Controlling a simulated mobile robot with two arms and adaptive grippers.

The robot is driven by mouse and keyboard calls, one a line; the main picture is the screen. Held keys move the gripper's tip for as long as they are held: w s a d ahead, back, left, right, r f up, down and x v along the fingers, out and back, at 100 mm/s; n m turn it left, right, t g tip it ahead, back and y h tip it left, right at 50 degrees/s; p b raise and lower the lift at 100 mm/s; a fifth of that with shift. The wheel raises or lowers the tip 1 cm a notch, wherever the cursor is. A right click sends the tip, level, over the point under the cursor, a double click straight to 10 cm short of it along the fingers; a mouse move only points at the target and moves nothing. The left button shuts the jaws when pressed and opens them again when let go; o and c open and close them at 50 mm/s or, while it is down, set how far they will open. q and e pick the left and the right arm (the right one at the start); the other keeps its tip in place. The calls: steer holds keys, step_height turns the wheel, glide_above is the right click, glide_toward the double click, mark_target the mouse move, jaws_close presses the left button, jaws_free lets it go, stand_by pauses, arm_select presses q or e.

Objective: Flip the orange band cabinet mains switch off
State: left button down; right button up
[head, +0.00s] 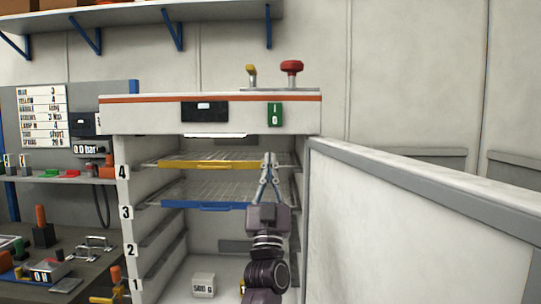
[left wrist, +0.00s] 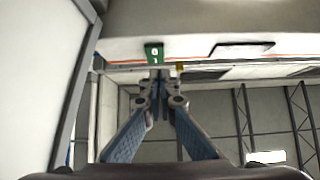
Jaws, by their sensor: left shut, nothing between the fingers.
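The cabinet with the orange band (head: 150,99) stands open in the middle of the head view. Its mains switch is a green rocker (head: 275,115) marked I above O, at the right of the front panel. I cannot tell which side is pressed in. The switch also shows in the left wrist view (left wrist: 154,53), just beyond the fingertips. My left gripper (head: 269,156) is shut and empty, pointing up in front of the cabinet, below the switch. Its fingertips (left wrist: 157,76) look apart from the switch, though the exact gap is unclear. My right gripper is not in view.
The open cabinet door (head: 420,215) reaches out on the right. Inside are a yellow-edged shelf (head: 210,164), a blue-edged shelf (head: 208,206) and a white weight block (head: 203,285). A red knob (head: 291,68) stands on top. A cluttered bench (head: 75,285) is at left.

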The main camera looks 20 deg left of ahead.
arm_select(q)
steer(key=shift+v, duration=1.15)
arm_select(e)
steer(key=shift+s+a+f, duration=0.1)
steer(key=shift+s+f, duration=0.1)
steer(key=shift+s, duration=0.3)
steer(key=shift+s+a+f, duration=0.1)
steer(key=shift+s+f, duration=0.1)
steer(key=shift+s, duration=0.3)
arm_select(q)
steer(key=shift+s, duration=0.1)
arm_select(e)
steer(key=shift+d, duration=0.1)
